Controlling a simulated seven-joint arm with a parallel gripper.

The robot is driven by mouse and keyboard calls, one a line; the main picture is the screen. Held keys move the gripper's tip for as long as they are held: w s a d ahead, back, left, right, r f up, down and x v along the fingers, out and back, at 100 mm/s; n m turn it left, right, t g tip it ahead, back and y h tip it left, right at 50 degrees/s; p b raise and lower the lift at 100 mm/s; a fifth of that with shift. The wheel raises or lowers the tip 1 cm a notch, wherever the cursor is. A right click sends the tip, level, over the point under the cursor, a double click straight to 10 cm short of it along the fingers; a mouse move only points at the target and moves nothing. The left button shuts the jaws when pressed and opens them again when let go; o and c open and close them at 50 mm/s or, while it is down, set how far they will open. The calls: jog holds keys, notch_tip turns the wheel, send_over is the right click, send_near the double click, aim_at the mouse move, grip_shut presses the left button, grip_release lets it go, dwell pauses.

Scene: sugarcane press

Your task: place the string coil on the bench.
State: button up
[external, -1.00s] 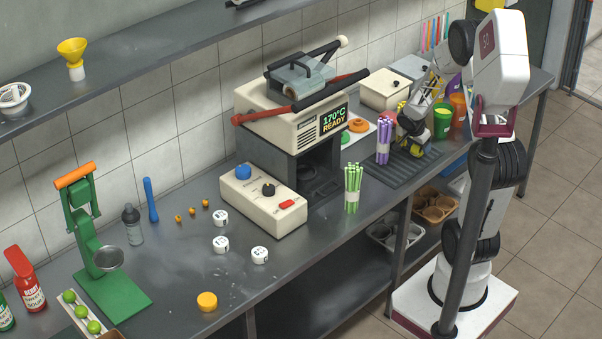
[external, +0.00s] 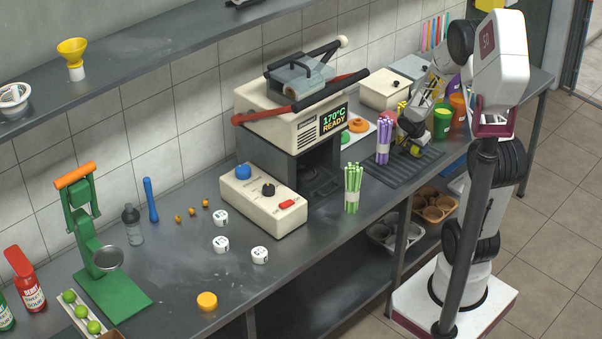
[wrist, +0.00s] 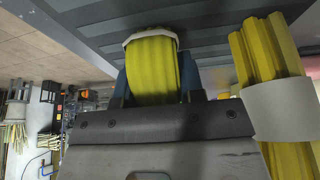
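The string coil (wrist: 152,68) is yellow with a pale band across its end. In the wrist view it sits between the two dark blue fingers of my gripper (wrist: 155,92), which press against both its sides. In the external view my gripper (external: 412,138) is low over the dark ribbed mat on the bench (external: 255,285), and the yellow coil (external: 416,151) shows just beneath it. My arm hides part of the coil there. I cannot tell whether the coil touches the mat.
A banded yellow stick bundle (wrist: 262,60) stands close to the right of my gripper in the wrist view. Purple (external: 383,145) and green (external: 352,188) bundles, a green cup (external: 442,122) and the press (external: 295,125) are nearby.

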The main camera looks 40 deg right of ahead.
jog(key=c, duration=0.3)
jog(key=shift+r, duration=0.1)
jog(key=shift+r, duration=0.7)
notch_tip(320, 180, up, 2)
jog(key=shift+r, duration=0.1)
jog(key=s+a, duration=0.3)
jog(key=s, duration=0.1)
jog(key=s+a+r, duration=0.1)
jog(key=s+a, duration=0.2)
jog(key=s, duration=0.1)
jog(key=s+a, duration=0.3)
jog(key=s, duration=0.2)
jog(key=shift+a+r, duration=0.15)
jog(key=shift+r, duration=0.05)
jog(key=shift+f, duration=0.1)
